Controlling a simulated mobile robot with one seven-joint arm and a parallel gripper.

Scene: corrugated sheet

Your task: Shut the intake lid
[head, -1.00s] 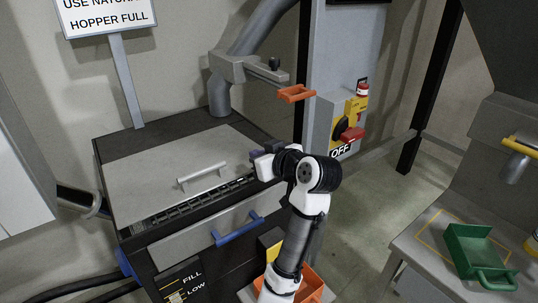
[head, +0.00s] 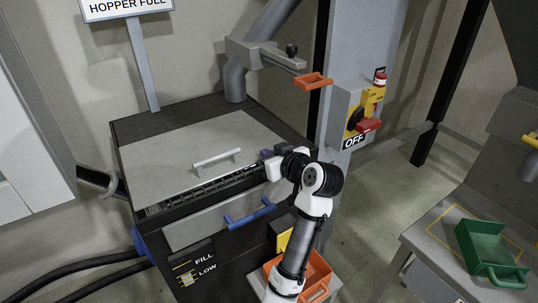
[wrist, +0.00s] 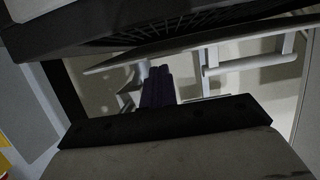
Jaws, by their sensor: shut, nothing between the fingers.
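The intake lid (head: 190,150) is a flat grey plate with a silver bar handle (head: 217,158) on top of the dark hopper box (head: 125,130). A grille strip shows below its front edge. In the wrist view the lid (wrist: 200,42) is nearly edge-on, with a gap between it and the grille (wrist: 165,28), so it stands partly open. Its handle (wrist: 250,66) shows there too. My gripper (head: 266,155) is shut and empty at the lid's right front corner. Its dark fingers (wrist: 158,88) are on the lid's handle side; I cannot tell whether they touch it.
A drawer-like front panel with a blue handle (head: 249,213) is below the lid. An orange bin (head: 316,276) stands beside my arm. An orange-ended arm (head: 313,80) juts out above right. A switch box (head: 360,115) marked OFF is behind. A green scoop (head: 488,250) lies on the right table.

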